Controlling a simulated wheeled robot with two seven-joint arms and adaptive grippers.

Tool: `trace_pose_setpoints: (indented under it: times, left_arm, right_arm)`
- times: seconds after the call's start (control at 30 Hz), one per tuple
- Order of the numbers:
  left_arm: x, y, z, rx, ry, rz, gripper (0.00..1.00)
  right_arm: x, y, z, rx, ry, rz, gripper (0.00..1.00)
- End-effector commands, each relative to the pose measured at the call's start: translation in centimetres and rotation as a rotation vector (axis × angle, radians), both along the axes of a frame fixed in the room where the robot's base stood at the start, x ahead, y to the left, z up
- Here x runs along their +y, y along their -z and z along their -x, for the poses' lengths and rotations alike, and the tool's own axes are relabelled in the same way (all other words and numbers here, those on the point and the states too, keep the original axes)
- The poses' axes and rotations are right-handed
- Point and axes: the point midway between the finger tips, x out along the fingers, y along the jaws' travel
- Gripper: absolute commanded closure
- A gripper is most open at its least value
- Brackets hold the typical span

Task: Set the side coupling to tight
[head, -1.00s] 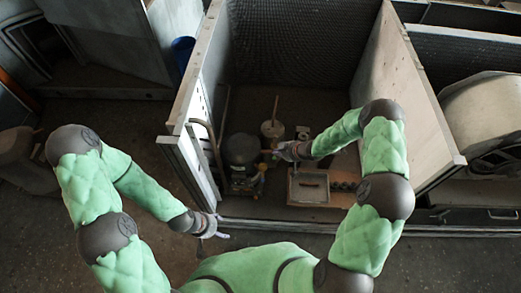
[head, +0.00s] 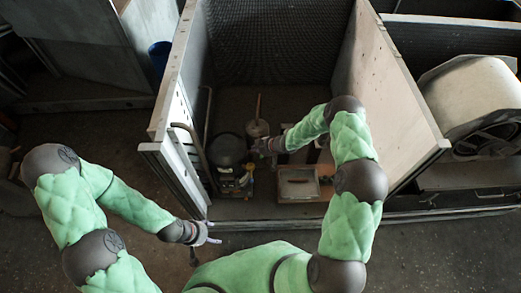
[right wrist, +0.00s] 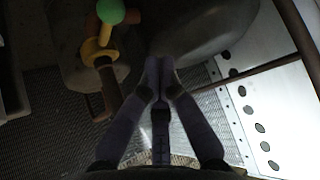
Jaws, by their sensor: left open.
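A yellow collar (right wrist: 100,52) on a brown pipe, with an orange stem and a green ball knob (right wrist: 111,11), shows at the upper left of the right wrist view. It may be the side coupling; its setting cannot be read. In the head view, small yellow parts (head: 247,178) sit beside a dark round vessel (head: 227,150). My right gripper (head: 258,147) is just right of that vessel. In the right wrist view its fingertips (right wrist: 160,62) are together with nothing visible between them, right of the collar. My left gripper (head: 212,233) is open and empty, outside the enclosure's front edge.
The enclosure has a pale left wall (head: 182,90) and a pale right wall (head: 395,105). A tray (head: 298,185) lies right of the vessel. A pot with a stick (head: 257,128) stands behind. A drum-like housing (head: 470,95) is outside at right.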

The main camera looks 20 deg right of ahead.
Motion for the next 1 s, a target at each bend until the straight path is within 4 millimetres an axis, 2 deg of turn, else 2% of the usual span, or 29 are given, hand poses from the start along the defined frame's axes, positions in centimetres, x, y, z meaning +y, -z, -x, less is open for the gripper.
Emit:
trace_pose_setpoints:
  times: [0.03, 0.27, 0.4, 0.6, 1.0]
  left_arm:
    - [0.0, 0.5, 0.0, 0.000, 0.000, 0.000, 0.31]
    - [0.0, 1.6, 0.0, 0.000, 0.000, 0.000, 0.31]
    - [0.0, 2.0, 0.0, 0.000, 0.000, 0.000, 0.31]
    - [0.0, 2.4, 0.0, 0.000, 0.000, 0.000, 0.31]
    - [0.0, 2.4, 0.0, 0.000, 0.000, 0.000, 0.31]
  right_arm:
    - [0.4, 0.9, -0.5, -0.001, -0.001, 0.000, 1.00]
    - [1.8, 3.2, -2.1, 0.000, 0.000, 0.000, 1.00]
    - [0.4, 3.3, -0.8, 0.000, 0.005, 0.000, 1.00]
    - [-0.6, 3.6, 0.6, 0.000, 0.004, 0.000, 1.00]
    - [-0.8, 3.6, 1.0, 0.000, 0.001, 0.000, 1.00]
